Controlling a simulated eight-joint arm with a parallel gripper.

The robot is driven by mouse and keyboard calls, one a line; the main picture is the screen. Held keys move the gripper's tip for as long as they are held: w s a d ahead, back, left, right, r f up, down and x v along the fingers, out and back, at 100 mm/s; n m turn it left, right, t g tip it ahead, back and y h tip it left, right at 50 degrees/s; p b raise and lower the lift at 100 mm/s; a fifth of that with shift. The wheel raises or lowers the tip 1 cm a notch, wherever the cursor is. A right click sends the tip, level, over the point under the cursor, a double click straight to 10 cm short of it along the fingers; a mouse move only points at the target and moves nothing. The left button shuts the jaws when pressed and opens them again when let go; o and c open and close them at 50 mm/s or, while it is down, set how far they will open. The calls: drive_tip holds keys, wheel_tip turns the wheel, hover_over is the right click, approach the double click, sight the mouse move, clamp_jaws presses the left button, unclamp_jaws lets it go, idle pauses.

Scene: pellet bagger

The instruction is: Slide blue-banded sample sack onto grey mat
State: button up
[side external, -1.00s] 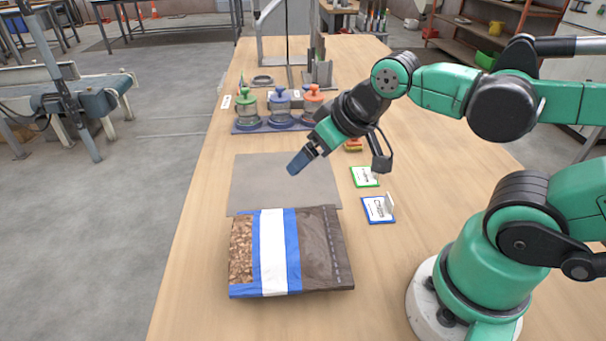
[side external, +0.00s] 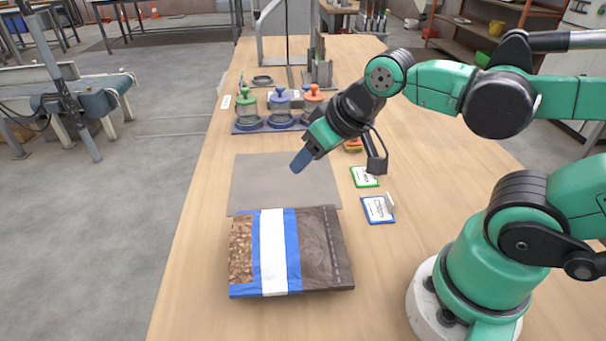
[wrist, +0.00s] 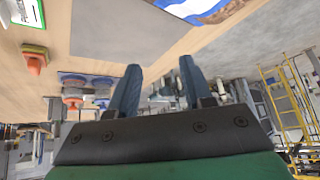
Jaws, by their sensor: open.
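The blue-banded sample sack (side external: 272,252) lies flat on the table's near part, brown with a white stripe between blue bands and a clear end showing pellets. Its far edge meets or slightly overlaps the near edge of the grey mat (side external: 280,182); most of the sack is on bare wood. In the wrist view part of the sack (wrist: 205,8) shows at the top edge, beside the mat (wrist: 105,30). My gripper (side external: 297,167) is above the mat, apart from the sack. In the wrist view my gripper (wrist: 158,75) has its two blue fingers apart with nothing between them.
Several lidded jars (side external: 280,108) stand in a dark tray beyond the mat. A green-edged card (side external: 365,177) and a blue-edged card (side external: 378,209) lie right of the mat. A metal stand (side external: 318,65) is at the back. Wood left of the sack is clear.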

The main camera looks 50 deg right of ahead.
drive_tip(key=a+m+g, duration=0.1)
drive_tip(key=a, duration=0.2)
drive_tip(key=s+a+m+g, duration=0.1)
drive_tip(key=a, duration=0.2)
drive_tip(key=s+a+m+g+y, duration=0.1)
drive_tip(key=a, duration=0.1)
drive_tip(key=shift+s+a+m+g, duration=0.15)
drive_tip(key=shift+a+m+g, duration=0.15)
drive_tip(key=shift+a+m, duration=0.1)
clamp_jaws()
drive_tip(key=m+g+h, duration=0.1)
drive_tip(key=m+g, duration=0.2)
drive_tip(key=m, duration=0.2)
approach(278, 283)
drive_tip(key=s+a+r, duration=0.3)
wheel_tip(278, 283, down, 10)
drive_tip(key=shift+w+r, duration=0.2)
drive_tip(key=shift+w+d+f, duration=0.15)
drive_tip(key=shift+w+d, duration=0.3)
drive_tip(key=shift+d, duration=0.05)
drive_tip(key=shift+w+d+f, duration=0.2)
drive_tip(key=shift+w+d, duration=0.25)
drive_tip(key=shift+w, duration=0.05)
drive_tip(key=shift+w+d, duration=0.4)
drive_tip(key=shift+d, duration=0.05)
drive_tip(key=w+d, duration=1.3)
